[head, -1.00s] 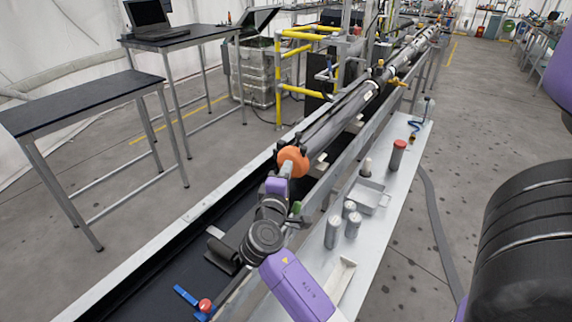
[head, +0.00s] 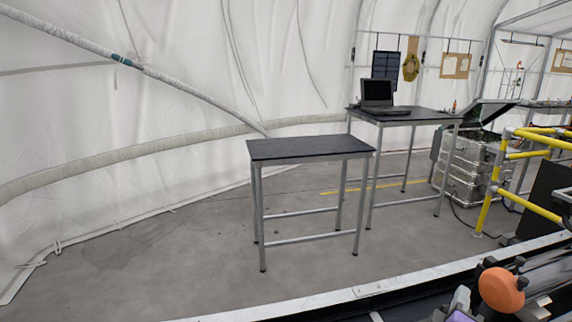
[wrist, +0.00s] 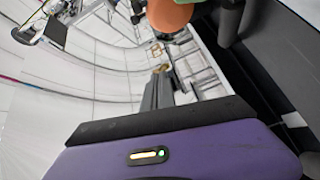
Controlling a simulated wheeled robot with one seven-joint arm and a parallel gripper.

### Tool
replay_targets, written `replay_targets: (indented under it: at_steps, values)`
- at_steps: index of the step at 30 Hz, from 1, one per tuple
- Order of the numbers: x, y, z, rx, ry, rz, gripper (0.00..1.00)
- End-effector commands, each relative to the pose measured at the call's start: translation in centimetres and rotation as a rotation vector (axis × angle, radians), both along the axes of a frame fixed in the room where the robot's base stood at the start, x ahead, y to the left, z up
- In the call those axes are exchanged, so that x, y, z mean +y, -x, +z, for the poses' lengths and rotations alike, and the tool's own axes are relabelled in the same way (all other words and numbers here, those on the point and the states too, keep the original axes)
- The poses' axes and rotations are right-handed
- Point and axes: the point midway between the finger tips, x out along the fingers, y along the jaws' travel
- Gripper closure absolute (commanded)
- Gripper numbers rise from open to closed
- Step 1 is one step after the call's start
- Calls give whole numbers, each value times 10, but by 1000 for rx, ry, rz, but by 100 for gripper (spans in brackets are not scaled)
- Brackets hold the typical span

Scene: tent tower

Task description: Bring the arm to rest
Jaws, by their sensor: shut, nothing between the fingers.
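My gripper (wrist: 159,78) shows in the wrist view as narrow grey fingers beyond its purple housing (wrist: 170,150). The fingers are together with nothing between them. Part of my arm, purple and grey, shows at the bottom right of the head view; my fingers cannot be made out there. A round orange piece (head: 502,289) sits at the end of the long tube at the lower right. An orange surface (wrist: 170,14), apparently the same piece, shows at the top of the wrist view, beyond my fingers and apart from them.
A low black-topped table (head: 310,149) stands mid-view, with a taller table (head: 418,115) bearing a laptop (head: 378,94) behind it. Yellow rails (head: 492,190) and stacked metal cases (head: 470,165) are at the right. A pale-edged trough (head: 375,287) crosses the front. Floor at left is clear.

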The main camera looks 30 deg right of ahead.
Motion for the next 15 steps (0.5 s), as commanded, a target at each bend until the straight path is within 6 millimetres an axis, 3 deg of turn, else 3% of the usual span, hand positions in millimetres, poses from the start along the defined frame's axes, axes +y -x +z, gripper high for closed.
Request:
replay_targets:
  at_steps: [4, 8, 11, 15]
  values:
    - [51, -22, -22, -126, -122, 254, 100]
    - [107, -25, -39, -233, -258, 456, 100]
    - [155, -15, -49, -318, -386, 597, 100]
    - [219, 14, -54, -443, -588, 758, 100]
